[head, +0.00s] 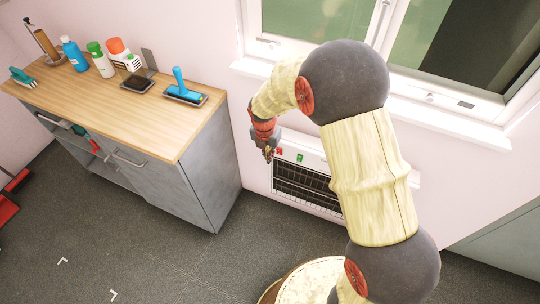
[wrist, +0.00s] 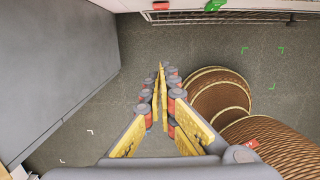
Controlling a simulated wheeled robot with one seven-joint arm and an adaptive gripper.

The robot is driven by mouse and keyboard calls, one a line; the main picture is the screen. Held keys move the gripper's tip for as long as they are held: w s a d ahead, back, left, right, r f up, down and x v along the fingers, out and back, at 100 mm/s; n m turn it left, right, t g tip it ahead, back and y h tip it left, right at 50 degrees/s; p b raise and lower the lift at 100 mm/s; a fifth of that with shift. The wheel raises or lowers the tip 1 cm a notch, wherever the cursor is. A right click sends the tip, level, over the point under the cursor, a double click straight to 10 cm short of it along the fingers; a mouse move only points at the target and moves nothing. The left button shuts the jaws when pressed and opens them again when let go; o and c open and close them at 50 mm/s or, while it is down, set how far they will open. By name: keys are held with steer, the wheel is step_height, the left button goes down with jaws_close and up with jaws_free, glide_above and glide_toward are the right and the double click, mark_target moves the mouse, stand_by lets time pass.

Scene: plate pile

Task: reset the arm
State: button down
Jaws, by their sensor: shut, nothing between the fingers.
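My arm reaches up from the bottom of the head view, bends near the window and points down to the left. My gripper (head: 268,153) hangs in the air between the wooden-topped cabinet (head: 150,112) and the wall heater (head: 307,188). In the wrist view my gripper (wrist: 161,70) has its yellow fingers drawn together at the tips. It is shut and empty, above the grey floor (wrist: 150,45).
Open floor (head: 130,230) lies in front of the cabinet.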

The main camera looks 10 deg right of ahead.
steer(key=shift+r, duration=0.2)
stand_by(0.5)
steer(key=s+d+r+m+g, duration=0.15)
steer(key=s+r+m, duration=0.35)
steer(key=s+m, duration=0.8)
steer(key=s+d+r+m+t, duration=0.2)
steer(key=s+r+m, duration=0.5)
steer(key=r, duration=0.5)
steer(key=s+d+r+m+t, duration=0.2)
steer(key=s+r+m+t, duration=0.2)
steer(key=s+r+m, duration=0.3)
step_height(320, 180, up, 6)
steer(key=shift+s+f+m+y, duration=0.25)
steer(key=shift+s+m+y, duration=0.15)
steer(key=shift+m, duration=0.5)
